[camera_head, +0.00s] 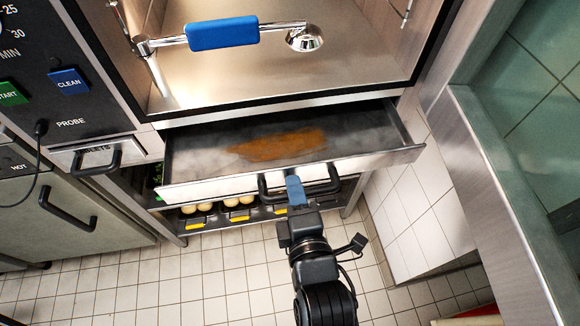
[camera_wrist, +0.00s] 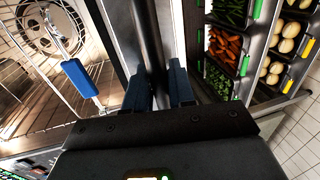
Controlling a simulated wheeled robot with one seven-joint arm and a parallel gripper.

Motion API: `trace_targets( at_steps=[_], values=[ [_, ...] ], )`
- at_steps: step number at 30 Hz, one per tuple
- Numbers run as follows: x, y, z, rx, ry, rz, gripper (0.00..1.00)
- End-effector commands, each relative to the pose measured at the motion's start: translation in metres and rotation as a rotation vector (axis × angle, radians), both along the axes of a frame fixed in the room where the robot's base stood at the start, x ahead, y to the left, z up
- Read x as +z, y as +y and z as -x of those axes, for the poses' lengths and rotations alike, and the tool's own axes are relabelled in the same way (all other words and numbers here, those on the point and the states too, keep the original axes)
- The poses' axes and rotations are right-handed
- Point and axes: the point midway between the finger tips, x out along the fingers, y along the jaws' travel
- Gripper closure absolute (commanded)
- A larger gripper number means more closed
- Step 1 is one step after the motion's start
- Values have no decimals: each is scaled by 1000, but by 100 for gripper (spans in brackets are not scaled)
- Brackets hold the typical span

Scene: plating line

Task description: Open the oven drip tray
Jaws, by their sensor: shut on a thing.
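The oven drip tray (camera_head: 215,137) is a shallow metal drawer below the oven, pulled out toward me. An orange-brown greasy stain lies on its floor. Its dark bar handle (camera_head: 270,188) is on the front face. My gripper (camera_head: 296,190) is at the handle, its blue fingers shut on the bar. In the wrist view, my gripper's two blue fingers (camera_wrist: 160,90) stand on either side of the dark handle bar (camera_wrist: 147,35).
The oven's blue-gripped handle (camera_head: 222,34) hangs above the tray. A rack with food trays (camera_head: 236,211) sits below it. A steel counter (camera_head: 500,190) bounds the right side. Tiled floor (camera_head: 130,277) is open in front.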

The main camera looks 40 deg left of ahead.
Motion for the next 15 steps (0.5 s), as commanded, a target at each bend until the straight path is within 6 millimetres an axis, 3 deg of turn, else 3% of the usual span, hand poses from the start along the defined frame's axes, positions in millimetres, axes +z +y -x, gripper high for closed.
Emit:
trace_targets(
  at_steps=[6, 15],
  values=[
    [-3, -37, 33, 1, 5, 6, 100],
    [-2, -58, 49, 1, 5, 4, 100]
  ],
)
